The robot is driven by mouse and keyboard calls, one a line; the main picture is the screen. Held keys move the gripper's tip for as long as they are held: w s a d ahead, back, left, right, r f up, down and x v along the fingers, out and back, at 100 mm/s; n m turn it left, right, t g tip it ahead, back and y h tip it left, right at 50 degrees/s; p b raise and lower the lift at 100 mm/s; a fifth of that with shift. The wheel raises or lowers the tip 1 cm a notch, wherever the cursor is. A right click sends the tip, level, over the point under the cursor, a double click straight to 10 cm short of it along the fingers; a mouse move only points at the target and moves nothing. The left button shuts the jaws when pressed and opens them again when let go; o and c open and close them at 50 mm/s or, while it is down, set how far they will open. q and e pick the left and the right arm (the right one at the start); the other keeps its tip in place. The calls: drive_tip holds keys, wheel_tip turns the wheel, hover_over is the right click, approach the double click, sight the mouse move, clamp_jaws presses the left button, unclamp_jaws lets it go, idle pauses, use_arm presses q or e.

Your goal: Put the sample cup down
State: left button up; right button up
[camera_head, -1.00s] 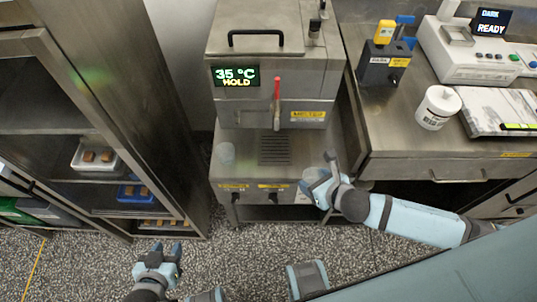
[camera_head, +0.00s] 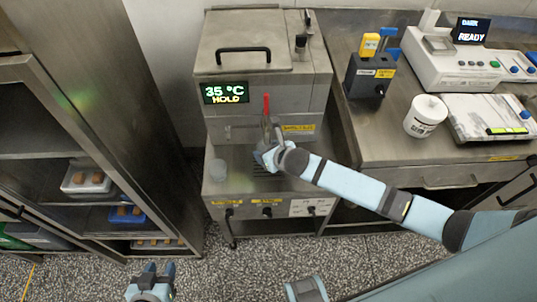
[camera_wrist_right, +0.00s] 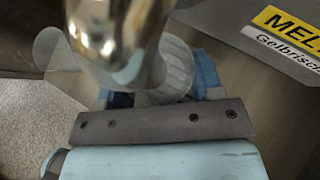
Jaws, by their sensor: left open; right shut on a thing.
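The sample cup is a ribbed, greyish translucent cup (camera_wrist_right: 178,72) between the blue fingers of my right gripper (camera_wrist_right: 165,92) in the right wrist view, partly hidden by a shiny metal spout (camera_wrist_right: 118,35). In the head view my right gripper (camera_head: 268,155) is at the melter's front, below the red tap handle (camera_head: 266,105) and over the drip grate (camera_head: 262,176). The held cup cannot be made out there, and whether it touches the grate is hidden. My left gripper (camera_head: 153,272) is open and empty, low over the floor.
Another clear cup (camera_head: 218,170) stands on the left of the melter's shelf (camera_head: 222,190). The melter (camera_head: 265,65) reads 35 °C HOLD. A counter at right holds a white tub (camera_head: 425,115), a scale and an instrument. An open cabinet stands at left.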

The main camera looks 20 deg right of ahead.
drive_tip(key=shift+s+d+f, duration=0.1)
drive_tip(key=shift+s+f, duration=0.1)
drive_tip(key=shift+f, duration=0.55)
drive_tip(key=shift+s+f, duration=0.1)
drive_tip(key=shift+f, duration=0.5)
drive_tip(key=o, duration=1)
drive_tip(key=shift+f, duration=0.1)
drive_tip(key=shift+s, duration=0.1)
